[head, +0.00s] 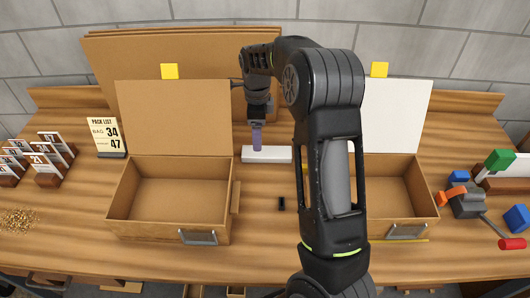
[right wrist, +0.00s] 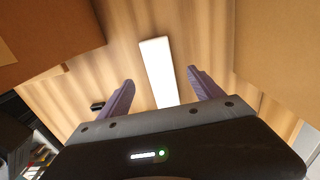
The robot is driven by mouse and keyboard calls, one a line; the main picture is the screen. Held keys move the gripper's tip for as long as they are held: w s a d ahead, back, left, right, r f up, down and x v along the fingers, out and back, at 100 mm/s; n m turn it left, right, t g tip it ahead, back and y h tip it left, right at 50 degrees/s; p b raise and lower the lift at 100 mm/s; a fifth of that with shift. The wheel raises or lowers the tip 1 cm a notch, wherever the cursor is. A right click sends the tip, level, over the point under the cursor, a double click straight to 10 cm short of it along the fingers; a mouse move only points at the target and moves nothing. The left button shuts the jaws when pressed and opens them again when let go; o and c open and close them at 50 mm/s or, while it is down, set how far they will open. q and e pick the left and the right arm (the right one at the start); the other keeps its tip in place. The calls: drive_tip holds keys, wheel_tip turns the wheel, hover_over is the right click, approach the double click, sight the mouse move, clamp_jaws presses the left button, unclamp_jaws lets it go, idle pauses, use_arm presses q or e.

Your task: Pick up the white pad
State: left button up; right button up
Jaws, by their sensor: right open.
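The white pad (head: 280,155) is a flat, long white block lying on the wooden table between the two boxes in the head view. It also shows in the right wrist view (right wrist: 156,62), running away between my fingers. My right gripper (head: 257,140) points down at the pad's left part. In the right wrist view the right gripper (right wrist: 161,80) is open, with one purple finger on each side of the pad and nothing held. I cannot tell whether the fingers touch it. My left gripper is not in view.
An open cardboard box (head: 168,232) stands left, and another (head: 405,205) with a white lid (head: 397,115) stands right, partly behind my arm. A small black item (head: 281,203) lies between them. Tools and coloured blocks (head: 465,205) lie far right. A pack list card (head: 105,134) stands left.

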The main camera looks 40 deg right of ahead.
drive_tip(key=shift+f, duration=1.35)
drive_tip(key=shift+f, duration=0.1)
wheel_tip(320, 180, down, 5)
drive_tip(key=shift+a+f+b, duration=0.1)
drive_tip(key=shift+b, duration=0.25)
drive_tip(key=shift+c, duration=0.4)
drive_tip(key=c, duration=1.3)
drive_tip(key=shift+r, duration=0.2)
wheel_tip(320, 180, up, 18)
drive_tip(key=shift+f+p, duration=0.1)
drive_tip(key=shift+p, duration=0.25)
